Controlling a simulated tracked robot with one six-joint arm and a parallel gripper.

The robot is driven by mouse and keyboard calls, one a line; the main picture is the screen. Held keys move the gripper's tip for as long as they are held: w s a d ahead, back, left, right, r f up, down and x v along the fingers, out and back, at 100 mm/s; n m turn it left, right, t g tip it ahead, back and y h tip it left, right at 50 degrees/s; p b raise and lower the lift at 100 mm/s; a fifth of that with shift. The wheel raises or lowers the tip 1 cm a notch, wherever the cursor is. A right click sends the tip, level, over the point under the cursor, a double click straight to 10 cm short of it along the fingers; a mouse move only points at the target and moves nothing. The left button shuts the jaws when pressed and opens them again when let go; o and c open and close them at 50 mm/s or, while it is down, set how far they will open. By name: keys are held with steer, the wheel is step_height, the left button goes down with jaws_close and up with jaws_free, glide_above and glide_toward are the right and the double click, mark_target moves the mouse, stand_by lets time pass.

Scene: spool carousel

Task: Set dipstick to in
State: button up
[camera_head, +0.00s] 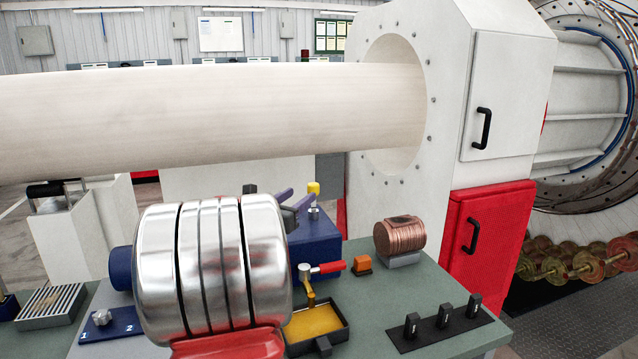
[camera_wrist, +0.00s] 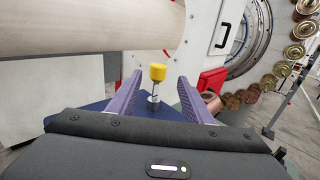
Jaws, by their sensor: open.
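The dipstick has a yellow knob (camera_head: 313,188) on a thin metal stem, standing upright from the top of a dark blue box (camera_head: 318,245). In the wrist view the yellow knob (camera_wrist: 157,72) and part of its stem show between and beyond the two purple fingers of my gripper (camera_wrist: 159,88). The fingers are open and apart, with nothing held between them. In the head view the purple fingertips (camera_head: 285,199) are left of the knob, and my silver arm hides much of the blue box.
A large pale roller (camera_head: 210,110) runs above and behind the box. On the green bench stand a red-handled valve (camera_head: 322,268) over a yellow-filled tray (camera_head: 315,323), an orange block (camera_head: 362,264), a copper spool (camera_head: 400,236) and a black switch strip (camera_head: 443,324).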

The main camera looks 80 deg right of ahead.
mark_target(317, 184)
steer(key=shift+d, duration=0.1)
steer(key=x, duration=1.3)
steer(key=shift+d, duration=0.3)
steer(key=shift+c, duration=0.5)
steer(key=shift+s, duration=0.1)
jaws_close()
